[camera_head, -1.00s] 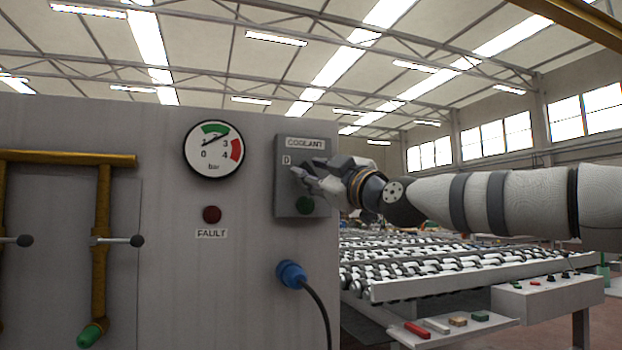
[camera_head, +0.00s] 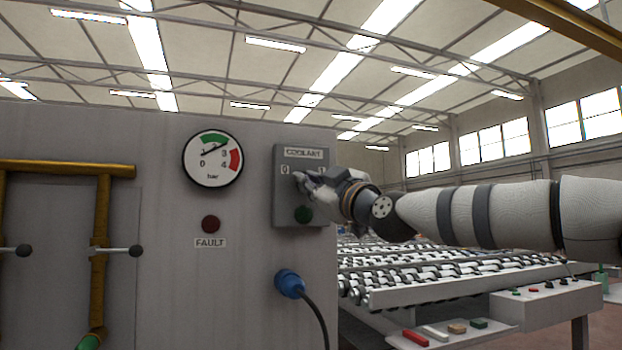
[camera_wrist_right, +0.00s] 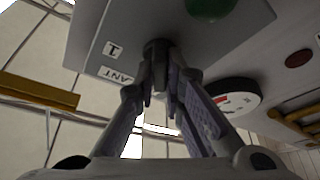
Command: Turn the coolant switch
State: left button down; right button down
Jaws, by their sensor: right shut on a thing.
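The grey coolant box (camera_head: 284,212) is on the right part of the machine's front panel, with a COOLANT label (camera_head: 303,153) at its top. The marks 0 (camera_head: 285,170) and 1 (camera_head: 322,169) show on either side of my right gripper (camera_head: 301,181). In the right wrist view the dark switch knob (camera_wrist_right: 156,48) is between the fingertips of my right gripper (camera_wrist_right: 161,75), which is shut on it. My fingers hide most of the knob, so its exact angle is unclear. My left gripper is out of view.
A dark green button (camera_head: 303,215) is low on the box. Left of it are a pressure gauge (camera_head: 213,159), a red FAULT lamp (camera_head: 210,224) and yellow pipes (camera_head: 101,205) with levers. A blue plug (camera_head: 289,283) with a cable is below. A roller conveyor (camera_head: 430,275) extends right.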

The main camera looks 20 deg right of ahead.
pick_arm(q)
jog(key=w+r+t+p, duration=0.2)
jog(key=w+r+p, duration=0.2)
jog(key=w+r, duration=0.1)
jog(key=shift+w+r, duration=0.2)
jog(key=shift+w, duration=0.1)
pick_arm(e)
jog(key=shift+a+m+h, duration=0.1)
jog(key=shift+m+h, duration=1.65)
jog(key=shift+m, duration=1.8)
jog(key=shift+d+m+h, duration=0.1)
jog(key=shift+m+h, duration=1.6)
jog(key=shift+m, duration=1.9)
jog(key=shift+a+m+h, duration=0.1)
jog(key=shift+m+h, duration=1.65)
jog(key=shift+m, duration=1.8)
jog(key=c, duration=1.7)
grip_release()
jog(key=shift+s, duration=0.1)
jog(key=v, duration=1.1)
jog(key=shift+s+a+f, duration=0.1)
jog(key=shift+s+f, duration=0.05)
jog(key=shift+s, duration=0.2)
